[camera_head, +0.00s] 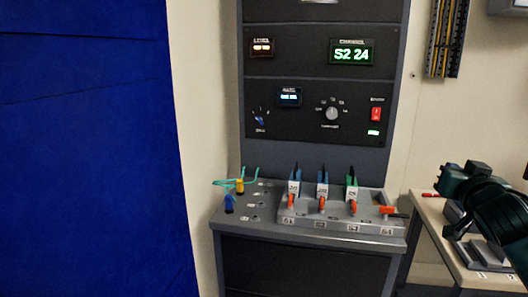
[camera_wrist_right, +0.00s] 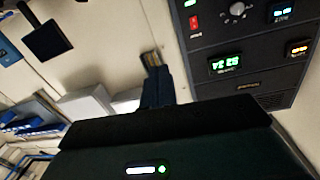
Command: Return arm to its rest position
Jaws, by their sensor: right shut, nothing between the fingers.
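My right arm, dark green, comes in at the right edge of the head view. My right gripper (camera_head: 454,182) is raised above the side bench, to the right of the console and clear of it. In the right wrist view its dark fingers (camera_wrist_right: 156,88) are together with nothing between them, pointing toward the pale wall. My left arm and gripper are not in view.
The grey rack (camera_head: 318,160) has lit displays, one reading "S2 24", a knob and a red switch. Its ledge (camera_head: 260,222) bears a holder (camera_head: 335,222) with orange-handled levers. A side bench (camera_head: 440,222) stands right; a blue curtain (camera_head: 85,150) hangs left.

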